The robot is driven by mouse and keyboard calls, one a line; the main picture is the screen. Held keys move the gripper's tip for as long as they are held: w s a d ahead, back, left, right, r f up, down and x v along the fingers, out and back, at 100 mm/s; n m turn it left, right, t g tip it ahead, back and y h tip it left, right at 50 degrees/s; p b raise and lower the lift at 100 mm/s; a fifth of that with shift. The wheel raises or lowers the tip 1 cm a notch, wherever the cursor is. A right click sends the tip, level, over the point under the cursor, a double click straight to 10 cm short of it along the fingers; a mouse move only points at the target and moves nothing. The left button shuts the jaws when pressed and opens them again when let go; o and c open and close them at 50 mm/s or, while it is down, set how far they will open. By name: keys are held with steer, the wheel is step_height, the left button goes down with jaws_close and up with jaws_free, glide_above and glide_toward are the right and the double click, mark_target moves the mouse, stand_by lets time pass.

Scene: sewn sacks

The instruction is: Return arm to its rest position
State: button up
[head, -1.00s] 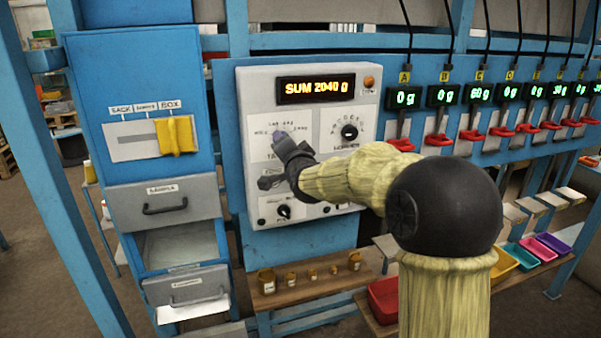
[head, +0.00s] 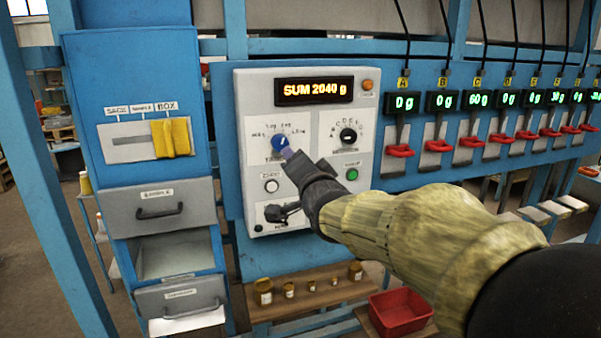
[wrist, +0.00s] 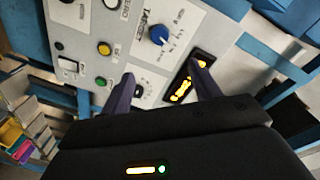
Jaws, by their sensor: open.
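My gripper (head: 290,153) is in front of the white control panel (head: 262,183) in the head view, its tip just below the blue knob (head: 280,142). In the wrist view the two dark fingers (wrist: 163,86) are spread apart with nothing between them. The blue knob (wrist: 158,35) shows beyond the fingers there, apparently clear of them. My arm reaches in from the lower right of the head view. Whether a fingertip touches the panel cannot be told from the head view.
The display (head: 315,90) reads SUM 2040 g. A blue cabinet with a yellow slider (head: 172,138) stands left. Red levers (head: 400,150) line the wall at right. A shelf with small jars (head: 263,291) and a red bin (head: 400,312) sit below. Open space lies before the panel.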

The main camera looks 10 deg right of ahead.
stand_by(0.3)
steer(key=s+d+f+n+g+h, duration=0.15)
steer(key=s+f+g, duration=0.3)
steer(key=f, duration=0.45)
steer(key=s+d+f+n+g, duration=0.25)
steer(key=s+f, duration=0.25)
steer(key=f, duration=0.4)
steer(key=s+d+f+n+g+h, duration=0.1)
steer(key=s+f+n+g, duration=0.25)
steer(key=f, duration=0.55)
steer(key=s+d+f+n+g, duration=0.1)
steer(key=s+f+g, duration=0.3)
steer(key=s, duration=0.6)
steer(key=shift+d+f+n, duration=0.3)
steer(key=shift+f+n, duration=0.15)
steer(key=shift+f, duration=0.35)
